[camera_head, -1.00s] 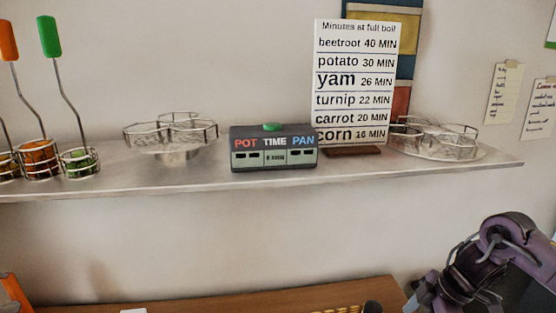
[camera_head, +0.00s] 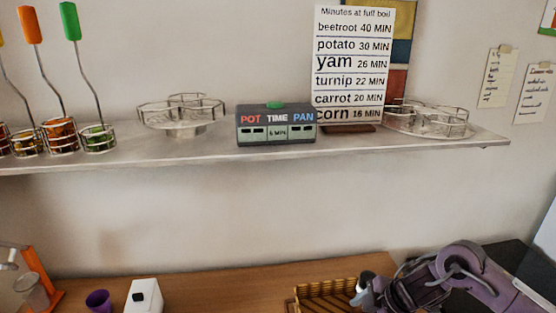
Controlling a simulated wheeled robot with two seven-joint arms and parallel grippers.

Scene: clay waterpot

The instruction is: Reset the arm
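My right arm (camera_head: 455,275) is in view at the bottom right, a purple arm with dark cables. It reaches left toward a woven basket (camera_head: 322,292) on the brown table. Its gripper end is low in the picture and cluttered, and I cannot make out the fingers or whether they hold anything. My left arm and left gripper are not in view.
A shelf (camera_head: 330,145) holds a timer box (camera_head: 276,132), a boiling-times sign (camera_head: 350,65), wire racks (camera_head: 182,112) and handled baskets (camera_head: 60,135). On the table (camera_head: 220,285) below are a purple cup (camera_head: 98,300), a white box (camera_head: 146,296) and an orange stand (camera_head: 38,290).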

